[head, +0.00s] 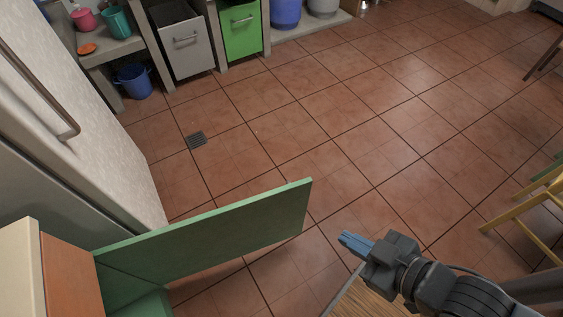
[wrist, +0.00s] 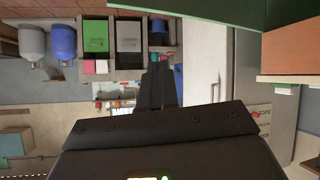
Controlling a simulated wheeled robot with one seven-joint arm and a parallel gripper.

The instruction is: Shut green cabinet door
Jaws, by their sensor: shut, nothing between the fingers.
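The green cabinet door (head: 215,235) stands open in the head view, swung out over the floor from the cabinet (head: 70,275) at the lower left. In the wrist view the green door (wrist: 215,12) crosses the top right. My gripper (head: 345,240) is shut and empty in the head view, to the right of the door's free edge and apart from it. In the wrist view its closed fingers (wrist: 158,75) point up the picture, just left of and below the door. The cabinet's inside is mostly hidden.
A fridge (head: 75,130) stands left, behind the door. A green drawer front (head: 240,30) and a grey bin front (head: 185,45) are at the back, with a blue bucket (head: 133,80) beside them. A yellow chair (head: 530,205) is at the right. The tiled floor between is clear.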

